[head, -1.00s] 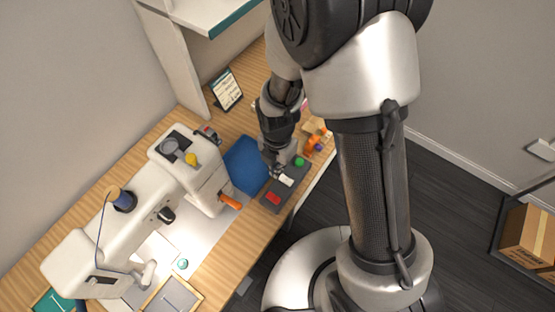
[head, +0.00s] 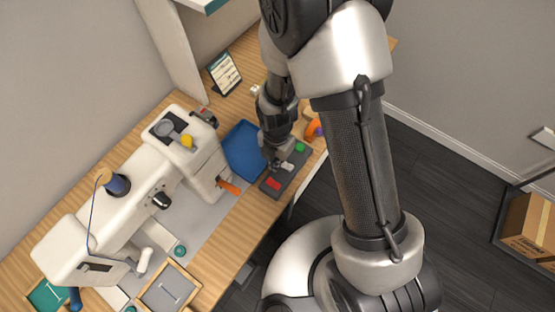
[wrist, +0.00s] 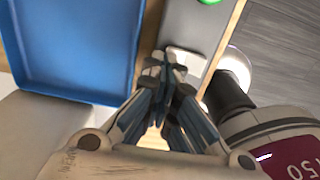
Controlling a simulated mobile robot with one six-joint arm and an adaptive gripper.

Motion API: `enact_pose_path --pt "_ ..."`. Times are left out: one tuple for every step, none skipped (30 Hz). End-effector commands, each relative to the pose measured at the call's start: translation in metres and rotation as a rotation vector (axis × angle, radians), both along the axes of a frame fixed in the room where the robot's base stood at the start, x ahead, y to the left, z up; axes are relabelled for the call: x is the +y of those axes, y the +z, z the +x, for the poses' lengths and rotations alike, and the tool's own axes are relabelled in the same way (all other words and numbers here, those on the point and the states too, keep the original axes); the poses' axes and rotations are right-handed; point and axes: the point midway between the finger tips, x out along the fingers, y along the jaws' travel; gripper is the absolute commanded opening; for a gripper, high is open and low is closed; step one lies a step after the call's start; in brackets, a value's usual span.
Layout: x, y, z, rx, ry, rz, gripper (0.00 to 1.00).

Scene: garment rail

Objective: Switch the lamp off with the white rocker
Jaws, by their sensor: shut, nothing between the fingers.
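The white rocker (head: 287,167) is on a dark grey control panel (head: 277,193), between a green button (head: 300,147) and a red one (head: 273,183). In the wrist view the rocker (wrist: 185,61) is partly hidden behind my fingertips. My gripper (head: 273,164) is shut and empty, at the rocker's left side in the head view. The fingertips (wrist: 165,66) overlap the rocker's edge in the wrist view; I cannot tell whether they touch it. I cannot make out a lamp in either view.
A blue tray (head: 241,150) lies just left of the panel. A small framed card (head: 223,73) stands behind. Orange and purple items (head: 315,128) lie beyond the green button, near the table edge.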

Motion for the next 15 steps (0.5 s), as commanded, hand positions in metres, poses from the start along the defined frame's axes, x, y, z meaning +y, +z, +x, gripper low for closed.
enact_pose_path --pt "-0.0001 -0.0001 -0.0004 0.000 0.000 0.000 0.00" --pt "-0.0001 -0.0001 -0.0004 0.000 0.000 0.000 0.00" --pt "-0.0001 -0.0001 -0.0005 0.001 0.000 -0.001 0.00" --pt "-0.0001 -0.0001 -0.0006 0.001 0.000 0.000 0.00" --pt "-0.0002 0.0000 -0.0007 0.001 0.000 0.000 0.00" --pt "-0.0006 0.0003 -0.0010 0.001 0.000 0.000 0.00" --pt "-0.0010 0.0006 -0.0013 0.001 0.000 0.000 0.00" --pt "-0.0016 0.0010 -0.0017 0.001 0.000 0.000 0.00" --pt "-0.0025 0.0016 -0.0025 0.001 0.000 0.000 0.00" --pt "-0.0034 0.0022 -0.0031 0.002 0.000 -0.001 0.00" --pt "-0.0044 0.0029 -0.0040 0.002 0.000 -0.001 0.00" --pt "-0.0058 0.0038 -0.0051 0.002 0.000 -0.001 0.00" --pt "-0.0069 0.0045 -0.0060 0.002 0.000 -0.001 0.00" --pt "-0.0078 0.0052 -0.0067 0.002 0.000 -0.001 0.00" --pt "-0.0090 0.0061 -0.0075 0.001 0.000 0.000 0.00"
